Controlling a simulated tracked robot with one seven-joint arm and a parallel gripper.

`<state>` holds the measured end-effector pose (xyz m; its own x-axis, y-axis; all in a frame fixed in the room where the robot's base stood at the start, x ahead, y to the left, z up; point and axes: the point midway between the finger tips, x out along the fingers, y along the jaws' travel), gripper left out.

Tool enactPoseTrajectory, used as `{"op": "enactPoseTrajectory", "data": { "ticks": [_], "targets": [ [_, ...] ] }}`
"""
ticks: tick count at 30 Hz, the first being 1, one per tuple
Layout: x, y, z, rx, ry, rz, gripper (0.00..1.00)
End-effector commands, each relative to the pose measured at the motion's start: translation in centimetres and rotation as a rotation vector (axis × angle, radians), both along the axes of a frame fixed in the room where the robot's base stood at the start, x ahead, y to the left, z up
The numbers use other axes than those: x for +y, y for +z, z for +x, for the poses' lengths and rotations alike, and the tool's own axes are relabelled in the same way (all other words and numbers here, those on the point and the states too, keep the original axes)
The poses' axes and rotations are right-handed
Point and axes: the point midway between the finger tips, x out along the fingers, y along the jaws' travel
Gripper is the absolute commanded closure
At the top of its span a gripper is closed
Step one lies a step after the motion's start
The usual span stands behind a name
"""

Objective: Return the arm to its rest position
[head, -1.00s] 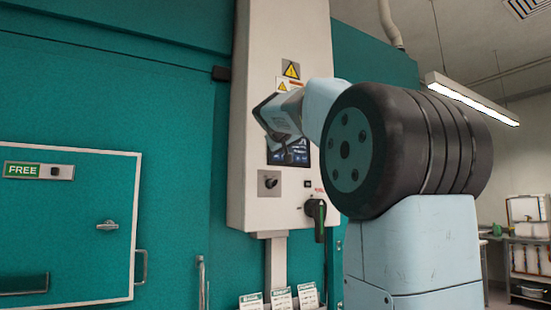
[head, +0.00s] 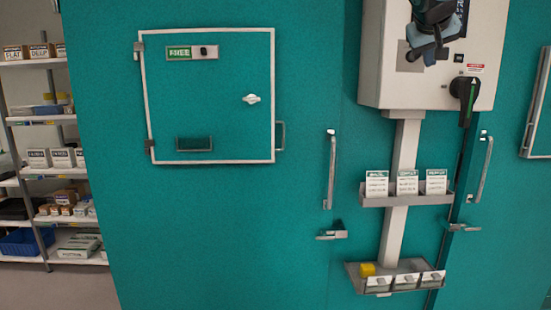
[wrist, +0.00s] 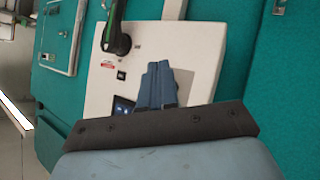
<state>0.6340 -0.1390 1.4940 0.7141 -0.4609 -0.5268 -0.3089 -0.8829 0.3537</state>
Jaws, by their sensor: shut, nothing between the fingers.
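My gripper (head: 429,48) hangs into the top of the head view, in front of the pale control box (head: 374,70). In the wrist view its two blue-grey fingers (wrist: 157,82) are together with nothing between them, and the control box (wrist: 190,52) is behind them. I cannot tell how far the fingers are from the box. The rest of my arm is out of the head view.
Below are a card holder (head: 407,200) and a small tray (head: 352,276) with a yellow block (head: 367,269). A closed hatch (head: 212,105) marked FREE is left; shelves (head: 40,120) stand far left.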

Motion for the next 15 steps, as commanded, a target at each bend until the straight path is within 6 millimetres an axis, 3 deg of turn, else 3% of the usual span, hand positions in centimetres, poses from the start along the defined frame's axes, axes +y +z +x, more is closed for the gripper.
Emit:
{"op": "enactPoseTrajectory", "data": {
  "ticks": [6, 15],
  "targets": [
    [5.1, -10.1, -7.5, 0.135, 0.089, 0.143, 1.00],
    [10.9, -23.8, -17.9, 0.310, 0.190, 0.323, 1.00]
  ]
}}
